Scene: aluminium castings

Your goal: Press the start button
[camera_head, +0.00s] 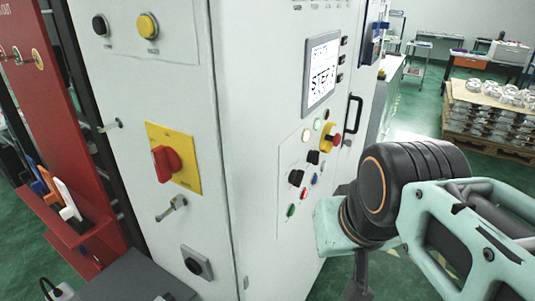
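A light grey machine cabinet fills the middle of the view. Its right face carries a slanted control panel (283,179) with several small buttons. A green button (291,210) sits at the panel's lower left, and a red one (304,193) is just above it. A blue button (314,178), a pale lit one (318,124) and black knobs are also there. Labels are too small to read, so I cannot tell which is the start button. My mint-and-black arm stands right of the panel, apart from the green button in the picture. I cannot make out my gripper's fingers.
A display (321,73) is above the buttons. A red emergency stop on a yellow base (327,137) and a black door handle (352,120) sit nearby. The left face has a red-and-yellow rotary switch (173,158). A red rack (40,100) stands left. Stacked castings (495,95) are behind.

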